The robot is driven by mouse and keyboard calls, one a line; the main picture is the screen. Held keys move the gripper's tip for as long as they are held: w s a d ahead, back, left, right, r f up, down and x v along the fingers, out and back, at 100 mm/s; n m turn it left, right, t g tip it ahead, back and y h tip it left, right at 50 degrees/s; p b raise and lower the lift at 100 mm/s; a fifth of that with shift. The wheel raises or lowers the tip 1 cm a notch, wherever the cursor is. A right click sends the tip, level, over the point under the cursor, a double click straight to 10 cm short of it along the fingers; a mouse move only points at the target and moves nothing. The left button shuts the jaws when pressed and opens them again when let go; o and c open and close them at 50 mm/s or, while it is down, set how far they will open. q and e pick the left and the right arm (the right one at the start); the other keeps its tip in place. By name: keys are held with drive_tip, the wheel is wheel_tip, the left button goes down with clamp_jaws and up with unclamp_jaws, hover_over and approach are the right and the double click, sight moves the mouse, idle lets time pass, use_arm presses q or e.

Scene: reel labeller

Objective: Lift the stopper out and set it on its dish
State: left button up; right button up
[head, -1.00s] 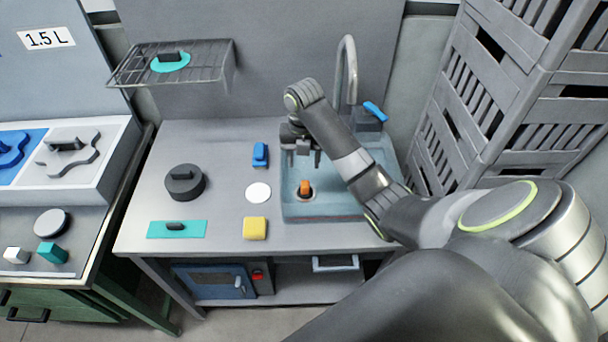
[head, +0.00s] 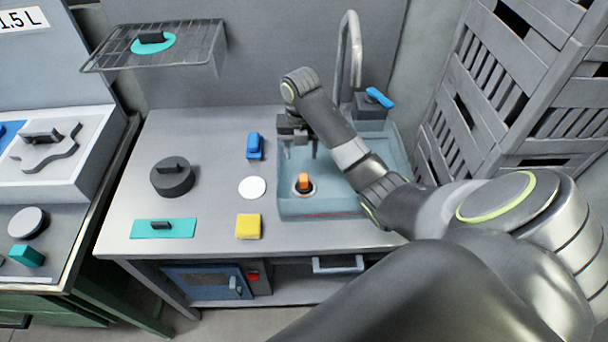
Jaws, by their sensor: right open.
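A flat white round dish (head: 252,187) lies on the counter just left of the sink. My right gripper (head: 300,152) is open, pointing down over the sink, above and slightly behind the stopper. It is empty and apart from the stopper. My left gripper is not in the view.
A tall faucet (head: 347,60) and a blue lever (head: 379,97) stand behind the sink. On the counter are a yellow sponge (head: 248,226), a blue item (head: 255,146), a dark round pot (head: 172,177) and a teal plate (head: 178,228). A wire rack (head: 190,57) hangs at back left.

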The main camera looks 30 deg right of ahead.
drive_tip(key=b, duration=0.4)
hover_over(304, 176)
drive_tip(key=w, duration=0.1)
wheel_tip(304, 176, down, 4)
drive_tip(key=shift+a+f, duration=0.15)
drive_tip(key=shift+f, duration=0.1)
drive_tip(key=shift+f+b, duration=0.45)
drive_tip(key=shift+f, duration=0.2)
drive_tip(key=f, duration=0.2)
drive_tip(key=s+f, duration=0.1)
drive_tip(key=f, duration=0.1)
drive_tip(key=shift+p, duration=0.4)
drive_tip(key=shift+f, duration=0.4)
clamp_jaws()
drive_tip(key=shift+r, duration=0.1)
